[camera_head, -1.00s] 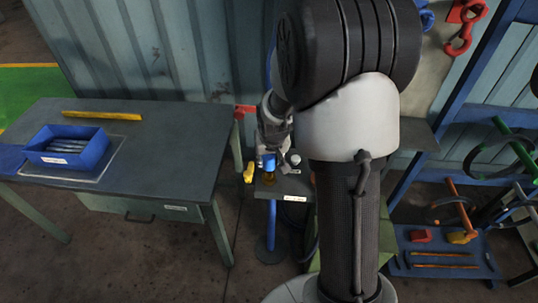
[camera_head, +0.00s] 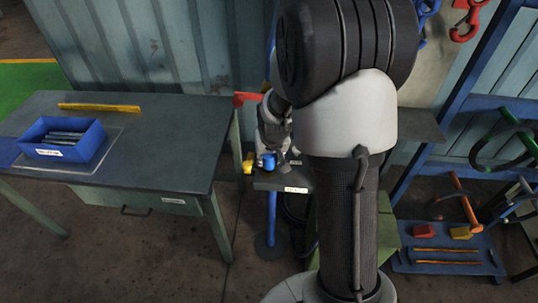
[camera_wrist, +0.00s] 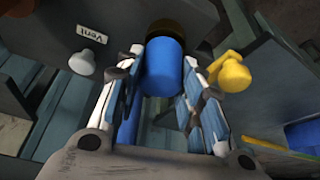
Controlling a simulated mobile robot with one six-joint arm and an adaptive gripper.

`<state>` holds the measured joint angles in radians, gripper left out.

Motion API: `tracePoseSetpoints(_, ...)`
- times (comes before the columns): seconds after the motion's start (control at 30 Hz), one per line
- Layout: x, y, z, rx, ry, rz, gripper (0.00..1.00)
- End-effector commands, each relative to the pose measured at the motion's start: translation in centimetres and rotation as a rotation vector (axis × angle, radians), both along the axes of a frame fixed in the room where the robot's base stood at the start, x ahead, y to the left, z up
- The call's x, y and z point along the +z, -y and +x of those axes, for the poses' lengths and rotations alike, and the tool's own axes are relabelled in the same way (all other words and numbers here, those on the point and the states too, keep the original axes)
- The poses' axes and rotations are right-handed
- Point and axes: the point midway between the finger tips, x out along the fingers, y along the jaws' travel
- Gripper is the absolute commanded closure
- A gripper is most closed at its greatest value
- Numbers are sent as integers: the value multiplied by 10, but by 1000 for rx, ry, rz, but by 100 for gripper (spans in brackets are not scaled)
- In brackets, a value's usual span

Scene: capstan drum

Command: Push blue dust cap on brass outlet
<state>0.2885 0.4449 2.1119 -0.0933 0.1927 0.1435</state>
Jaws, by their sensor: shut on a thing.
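My gripper (camera_wrist: 163,64) is shut on the blue dust cap (camera_wrist: 163,74), with one finger on each side of it. The cap's far end meets a dark brown-gold ring, the brass outlet (camera_wrist: 168,28), at the top of the wrist view. I cannot tell whether the cap is seated on it or only against it. In the head view the blue cap (camera_head: 269,160) shows below my gripper (camera_head: 270,150), over the small grey shelf. The brass outlet is hidden there.
A yellow handle (camera_wrist: 234,73) is close to the right finger. A pale knob (camera_wrist: 83,64) stands left, by a "Vent" label (camera_wrist: 91,34). The grey workbench (camera_head: 170,140) with a blue bin (camera_head: 92,148) is left in the head view. A blue rack (camera_head: 440,260) is right.

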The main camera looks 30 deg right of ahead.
Motion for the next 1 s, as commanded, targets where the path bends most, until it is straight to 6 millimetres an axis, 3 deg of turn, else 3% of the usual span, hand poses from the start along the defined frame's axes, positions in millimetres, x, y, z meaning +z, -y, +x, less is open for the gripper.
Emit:
tracePoseSetpoints(0.7, -9, 0, 0, 0, 0, 0, 82)
tracePoseSetpoints(0.73, -8, 0, 0, 0, 0, 0, 63)
tracePoseSetpoints(1.0, -8, 0, 0, 0, 0, 0, 45)
